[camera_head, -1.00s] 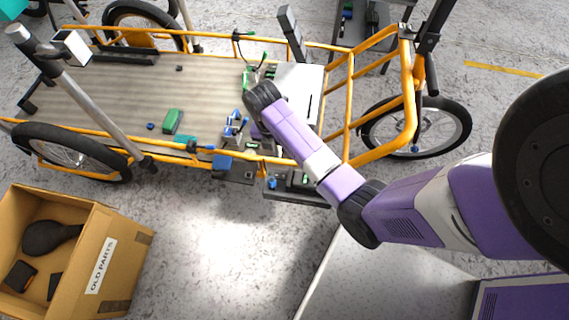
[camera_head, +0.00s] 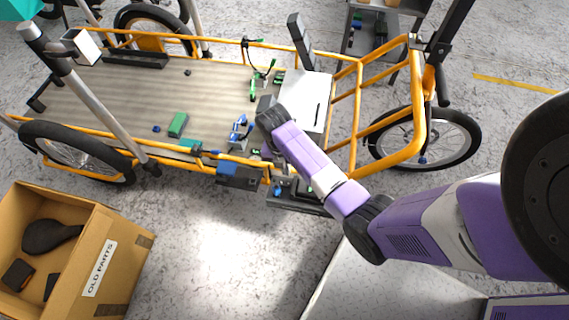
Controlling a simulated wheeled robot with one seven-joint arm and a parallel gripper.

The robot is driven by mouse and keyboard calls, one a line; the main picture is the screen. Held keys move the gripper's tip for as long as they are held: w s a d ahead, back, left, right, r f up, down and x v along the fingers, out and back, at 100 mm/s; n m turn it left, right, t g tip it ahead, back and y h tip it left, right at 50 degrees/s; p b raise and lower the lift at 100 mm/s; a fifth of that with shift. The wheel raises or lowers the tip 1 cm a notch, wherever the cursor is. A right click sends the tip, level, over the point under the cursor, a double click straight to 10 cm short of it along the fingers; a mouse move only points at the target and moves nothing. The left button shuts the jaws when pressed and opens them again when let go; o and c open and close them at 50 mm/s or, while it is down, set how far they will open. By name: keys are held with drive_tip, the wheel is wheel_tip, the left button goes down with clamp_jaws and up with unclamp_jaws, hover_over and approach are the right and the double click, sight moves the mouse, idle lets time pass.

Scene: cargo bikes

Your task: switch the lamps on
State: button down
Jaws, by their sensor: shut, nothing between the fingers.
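The cargo bike (camera_head: 357,105) has an orange tube frame around a grey slatted deck (camera_head: 110,95). A white, box-shaped fitting (camera_head: 88,46) sits by the grey post at the left; I cannot tell whether it is a lamp. No lamp is plainly lit, and I cannot make out a switch. My gripper (camera_head: 265,103) is shut and empty above the right part of the deck. It is beside a blue-and-white part (camera_head: 240,128) and a white panel (camera_head: 308,98). My wrist hides what lies directly below it.
Green parts (camera_head: 178,125) lie on the deck. A dark blue box (camera_head: 238,174) sits at the near rail. A dark upright (camera_head: 299,40) rises at the far rail. A cardboard box (camera_head: 125,255) labelled OLD PARTS stands lower left. The floor between is clear.

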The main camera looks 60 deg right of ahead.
sight(289, 183)
drive_tip(key=f, duration=0.2)
drive_tip(key=f+b, duration=0.1)
drive_tip(key=f, duration=0.2)
drive_tip(key=s+f+b, duration=0.1)
drive_tip(key=f, duration=0.1)
drive_tip(key=shift+d+f, duration=0.2)
drive_tip(key=shift+f, duration=0.2)
drive_tip(key=shift+f, duration=0.1)
drive_tip(key=shift+w, duration=0.15)
drive_tip(key=shift+w+a+r, duration=0.2)
drive_tip(key=shift+w+a, duration=0.05)
drive_tip(key=shift+w, duration=0.35)
drive_tip(key=shift+r, duration=0.1)
